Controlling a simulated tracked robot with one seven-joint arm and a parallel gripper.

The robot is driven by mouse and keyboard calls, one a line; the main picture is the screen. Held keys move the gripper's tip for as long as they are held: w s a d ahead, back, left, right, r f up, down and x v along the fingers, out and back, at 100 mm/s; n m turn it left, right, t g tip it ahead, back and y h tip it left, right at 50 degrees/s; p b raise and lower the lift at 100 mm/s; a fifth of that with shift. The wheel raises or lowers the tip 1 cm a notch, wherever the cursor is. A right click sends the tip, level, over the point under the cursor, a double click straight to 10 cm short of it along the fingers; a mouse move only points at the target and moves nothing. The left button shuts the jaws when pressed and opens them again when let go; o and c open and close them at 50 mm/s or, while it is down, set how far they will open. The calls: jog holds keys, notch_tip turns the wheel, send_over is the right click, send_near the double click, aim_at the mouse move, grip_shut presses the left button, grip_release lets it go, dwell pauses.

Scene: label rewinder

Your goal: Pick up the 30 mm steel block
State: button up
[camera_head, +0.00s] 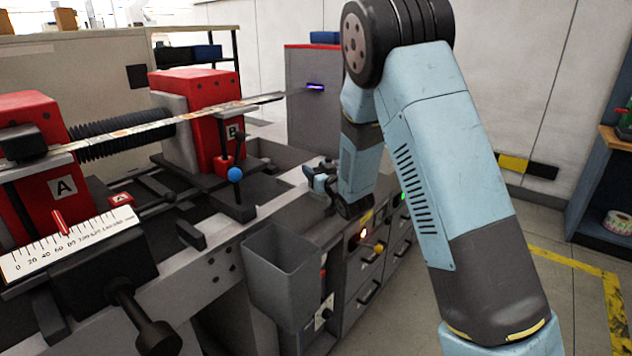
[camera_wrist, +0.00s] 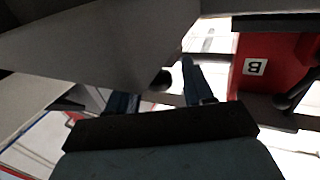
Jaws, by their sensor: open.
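I cannot make out the 30 mm steel block in either view. My gripper (camera_head: 320,178) is at the right end of the machine's grey bed, low beside the grey cabinet, and is partly hidden by its own wrist. In the wrist view my gripper (camera_wrist: 157,82) shows two blue fingers spread apart, with no block visible between them. A large grey surface fills the top of that view close to the fingers.
The red block marked B (camera_head: 212,120) and a blue-knobbed lever (camera_head: 235,175) stand left of my gripper. A grey open bin (camera_head: 290,272) hangs at the machine's front. Drawers (camera_head: 368,290) are below my gripper. A printed web (camera_head: 150,130) runs above the bed.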

jog(key=shift+w, duration=0.1)
grip_shut()
dwell(0.4)
jog(key=shift+r, duration=0.15)
